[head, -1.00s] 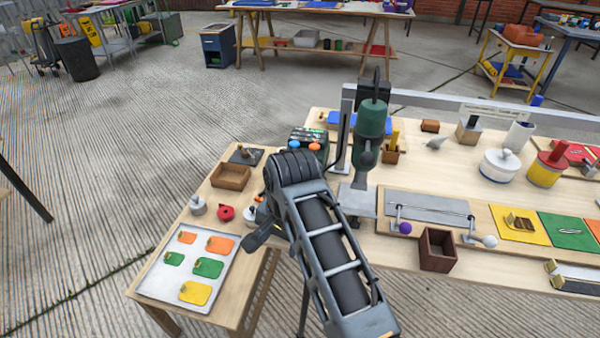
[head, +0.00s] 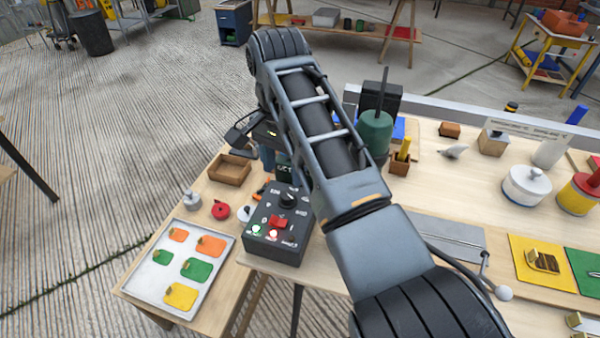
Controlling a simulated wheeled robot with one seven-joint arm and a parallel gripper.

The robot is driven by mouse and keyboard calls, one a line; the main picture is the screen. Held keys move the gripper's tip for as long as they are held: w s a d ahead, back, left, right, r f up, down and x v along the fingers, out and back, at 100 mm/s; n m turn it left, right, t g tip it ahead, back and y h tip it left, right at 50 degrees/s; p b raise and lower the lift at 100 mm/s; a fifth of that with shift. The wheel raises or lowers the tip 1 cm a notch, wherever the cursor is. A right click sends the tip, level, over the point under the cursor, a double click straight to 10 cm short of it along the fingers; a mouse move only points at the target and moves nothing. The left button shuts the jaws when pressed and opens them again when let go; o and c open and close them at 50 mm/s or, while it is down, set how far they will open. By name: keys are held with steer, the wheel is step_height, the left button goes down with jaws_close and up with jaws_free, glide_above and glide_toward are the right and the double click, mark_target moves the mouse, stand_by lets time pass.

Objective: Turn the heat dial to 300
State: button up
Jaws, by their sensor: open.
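A dark control box (head: 270,238) stands near the front edge of the wooden table, left of my forearm. A black round dial (head: 288,199) with a pale mark sits on its upper face, with white labels too small to read surely. Below the dial is a red switch (head: 278,222), with a green light and a reddish light in front. A small display (head: 284,171) shows behind the dial, partly covered by my arm. My gripper (head: 268,157) is behind and above the box, apart from the dial. It is open, and mostly hidden by my arm.
A tray with coloured tags (head: 208,262), a red knobbed piece (head: 220,210) and a wooden box (head: 231,167) lie left of the control box. A green drill press (head: 376,133) stands close to the right of my arm. White and yellow canisters stand further right.

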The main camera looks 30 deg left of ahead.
mark_target(288, 194)
steer(key=shift+w, duration=0.3)
steer(key=shift+w+f, duration=0.1)
steer(key=shift+f, duration=0.1)
step_height(288, 194, down, 7)
steer(key=shift+f, duration=0.15)
steer(key=shift+c, duration=0.2)
steer(key=c, duration=1)
